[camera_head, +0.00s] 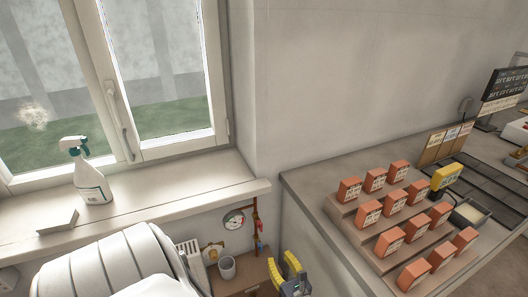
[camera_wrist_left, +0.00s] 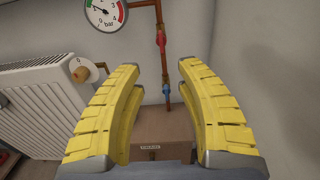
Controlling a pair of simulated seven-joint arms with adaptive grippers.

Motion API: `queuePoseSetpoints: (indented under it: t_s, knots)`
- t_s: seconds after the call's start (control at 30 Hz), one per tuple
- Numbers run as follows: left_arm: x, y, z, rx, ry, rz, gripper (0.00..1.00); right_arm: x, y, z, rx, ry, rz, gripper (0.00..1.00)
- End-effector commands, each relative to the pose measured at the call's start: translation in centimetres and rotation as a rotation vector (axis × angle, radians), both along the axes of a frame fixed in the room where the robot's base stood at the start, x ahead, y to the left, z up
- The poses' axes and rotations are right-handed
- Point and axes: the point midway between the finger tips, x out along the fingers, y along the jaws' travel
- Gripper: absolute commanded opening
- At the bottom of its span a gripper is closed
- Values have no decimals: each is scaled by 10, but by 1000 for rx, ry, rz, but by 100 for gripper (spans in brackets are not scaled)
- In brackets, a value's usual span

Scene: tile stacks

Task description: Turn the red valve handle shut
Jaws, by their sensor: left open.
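A red valve handle (camera_wrist_left: 161,41) sits on a vertical copper pipe (camera_wrist_left: 164,62) against the wall, and a blue handle (camera_wrist_left: 166,91) sits below it. In the head view the red handle (camera_head: 257,226) is small, on the pipe in the corner below the window sill. My left gripper (camera_head: 281,257) has yellow fingers and is open and empty. In the left wrist view its fingers (camera_wrist_left: 159,66) stand apart on either side of the pipe in the picture, with the pipe beyond them. No touch with a handle shows. My right gripper is not in view.
A round gauge (camera_wrist_left: 106,12) hangs left of the pipe. A white radiator (camera_wrist_left: 45,92) with a valve knob stands further left. A brown box (camera_wrist_left: 165,146) is below the pipe. At right, a worktop (camera_head: 310,182) carries orange boxes on steps. A spray bottle (camera_head: 91,183) stands on the sill.

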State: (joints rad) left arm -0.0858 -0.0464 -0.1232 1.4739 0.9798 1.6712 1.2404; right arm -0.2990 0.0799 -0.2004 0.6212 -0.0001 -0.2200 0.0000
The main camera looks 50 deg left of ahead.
Motion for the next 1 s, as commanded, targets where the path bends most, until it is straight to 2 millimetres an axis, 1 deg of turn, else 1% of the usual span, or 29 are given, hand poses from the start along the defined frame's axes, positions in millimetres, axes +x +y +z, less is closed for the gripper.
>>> queuePoseSetpoints:
  t_s: [0.13, 0.23, 0.7, 0.9, 1.0]
  knots:
    - [4, 11, 1, 0, -9, -2, 36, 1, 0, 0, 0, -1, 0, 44]
    - [8, 24, 1, 2, -8, -2, 36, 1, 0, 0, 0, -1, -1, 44]
    - [35, 106, 1, 4, -6, -3, 36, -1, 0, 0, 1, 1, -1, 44]
    - [44, 134, 1, 5, -5, -4, 36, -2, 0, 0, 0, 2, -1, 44]
    - [47, 146, 1, 4, -3, -3, 36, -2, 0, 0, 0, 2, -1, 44]
